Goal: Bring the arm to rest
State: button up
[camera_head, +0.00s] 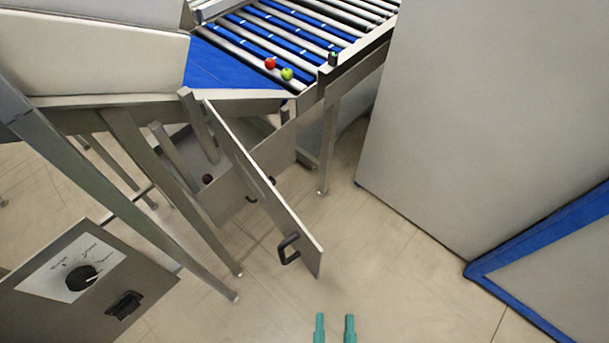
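My gripper (335,322) shows at the bottom edge, right of the middle. Only its two teal fingertips are in view. They stand apart with bare floor between them in the picture, and nothing is held. The rest of my arm is out of the frame.
A metal door or panel with a black handle (288,248) hangs out from under the conveyor (315,40), ahead of my gripper. Red (270,63) and green (287,73) fruits lie on the rollers. A control box (83,283) stands lower left. A grey cabinet (490,110) blocks the right.

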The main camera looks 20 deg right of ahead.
jog(key=w+d+f+n+g+y+b, duration=0.1)
jog(key=w+d+f+n+g+y, duration=0.15)
jog(key=f+n+y, duration=0.35)
jog(key=w+d+f+n+g+y+b, duration=0.1)
jog(key=w+d+f+g+y+b, duration=0.1)
jog(key=w+f+g+y, duration=0.35)
jog(key=s+d+f+m+g+h+b, duration=0.1)
jog(key=s+d+f+m+g+h, duration=0.1)
jog(key=d, duration=0.6)
jog(key=s+d+f+m+g+h, duration=0.2)
jog(key=s+d+g+h, duration=0.2)
jog(key=d, duration=0.4)
jog(key=shift+s+g+b, duration=0.4)
jog(key=shift+s+g, duration=0.15)
jog(key=shift+g, duration=0.45)
